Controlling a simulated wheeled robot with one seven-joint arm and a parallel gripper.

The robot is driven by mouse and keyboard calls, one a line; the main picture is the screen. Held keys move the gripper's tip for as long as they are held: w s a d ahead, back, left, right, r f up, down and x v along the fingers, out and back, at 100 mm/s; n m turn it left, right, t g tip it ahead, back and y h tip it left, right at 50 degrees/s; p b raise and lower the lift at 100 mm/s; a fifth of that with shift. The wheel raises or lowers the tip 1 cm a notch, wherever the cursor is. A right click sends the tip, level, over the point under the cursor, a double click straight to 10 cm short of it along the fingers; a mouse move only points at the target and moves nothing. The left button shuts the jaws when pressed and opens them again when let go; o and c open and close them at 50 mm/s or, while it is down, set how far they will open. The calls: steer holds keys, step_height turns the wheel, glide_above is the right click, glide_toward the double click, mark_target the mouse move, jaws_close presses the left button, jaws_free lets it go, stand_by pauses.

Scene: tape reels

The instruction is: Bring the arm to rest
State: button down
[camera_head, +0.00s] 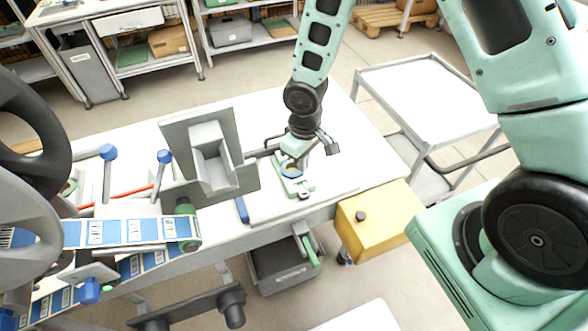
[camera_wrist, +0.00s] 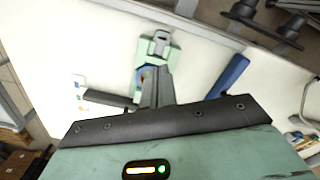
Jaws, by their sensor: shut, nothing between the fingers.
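My gripper (camera_head: 301,152) hangs at the end of my mint-green arm, over the white table (camera_head: 352,130) in the head view. It points down beside and partly in front of a small mint-green fixture (camera_head: 305,187) that holds a round blue and brown piece (camera_head: 291,170). The fingers look shut and empty. In the wrist view my gripper (camera_wrist: 152,90) stands in front of the same fixture (camera_wrist: 157,46) and hides part of it. I cannot tell whether the fingertips touch it.
A labelling machine with large dark reels (camera_head: 30,130) and a blue-label strip (camera_head: 130,231) fills the left. A grey upright bracket (camera_head: 214,160) stands left of my gripper. A yellow box (camera_head: 375,218) is at the table's front edge. A white-topped cart (camera_head: 430,95) stands right.

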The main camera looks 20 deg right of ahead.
stand_by(0.4)
steer(key=s+a+r, duration=0.4)
steer(key=s+r, duration=0.1)
steer(key=r, duration=0.7)
steer(key=s+a+r+n, duration=0.1)
steer(key=s+a+r, duration=0.1)
steer(key=s+r, duration=0.8)
steer(key=s+b, duration=0.1)
steer(key=s, duration=0.4)
steer(key=shift+a+n+y, duration=0.15)
steer(key=shift+n+y, duration=0.15)
steer(key=shift+n, duration=0.1)
